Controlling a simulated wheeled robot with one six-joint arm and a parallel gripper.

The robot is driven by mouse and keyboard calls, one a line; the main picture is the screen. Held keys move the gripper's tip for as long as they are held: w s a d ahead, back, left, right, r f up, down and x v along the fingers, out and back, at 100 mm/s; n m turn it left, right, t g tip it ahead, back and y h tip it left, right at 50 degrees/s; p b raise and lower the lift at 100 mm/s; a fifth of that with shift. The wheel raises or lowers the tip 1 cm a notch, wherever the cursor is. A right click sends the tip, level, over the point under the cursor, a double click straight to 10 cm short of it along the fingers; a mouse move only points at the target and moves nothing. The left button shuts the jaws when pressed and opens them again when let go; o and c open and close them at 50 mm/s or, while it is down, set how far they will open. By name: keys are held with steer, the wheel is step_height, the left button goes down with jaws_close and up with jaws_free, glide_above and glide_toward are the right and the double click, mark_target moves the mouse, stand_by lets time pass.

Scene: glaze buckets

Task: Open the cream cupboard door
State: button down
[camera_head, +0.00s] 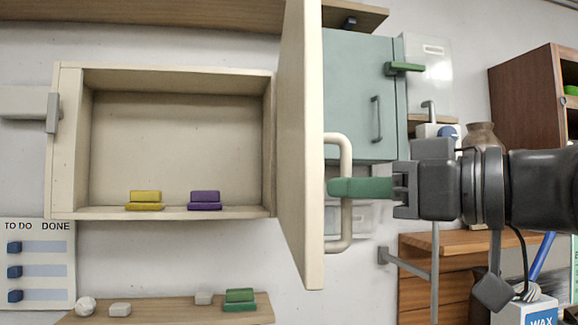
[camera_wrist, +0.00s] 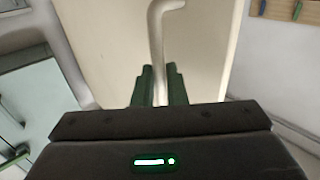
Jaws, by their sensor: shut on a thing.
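The cream cupboard (camera_head: 62,140) is on the wall at left in the head view, with its inside in plain sight. Its cream door (camera_head: 301,150) stands swung out from the right side of the cupboard, seen nearly edge-on. The door's beige bar handle (camera_head: 345,225) is upright on the door's outer face. My gripper (camera_head: 345,188) reaches in from the right, its green fingers shut on the handle's upright bar. In the wrist view the green fingers (camera_wrist: 160,88) sit on both sides of the handle (camera_wrist: 156,40), with the door panel (camera_wrist: 110,45) behind.
A yellow block (camera_head: 144,201) and a purple block (camera_head: 205,200) sit inside the cupboard. A teal cupboard (camera_head: 350,80) with a grey handle hangs behind the door. Below is a wooden shelf (camera_head: 170,315) with small items, including a green block (camera_head: 240,299).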

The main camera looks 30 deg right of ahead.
steer(key=shift+s+d+r+p, duration=0.1)
steer(key=shift+s+d+p, duration=0.2)
steer(key=shift+d, duration=0.85)
steer(key=shift+s+d+p, duration=0.1)
steer(key=shift+s+d, duration=0.25)
steer(key=shift+d, duration=0.75)
steer(key=c, duration=1.5)
jaws_free()
steer(key=shift+w, duration=0.2)
steer(key=shift+s, duration=0.1)
steer(key=v, duration=1.3)
steer(key=shift+s+d, duration=0.2)
steer(key=shift+s, duration=0.2)
steer(key=shift+w, duration=0.1)
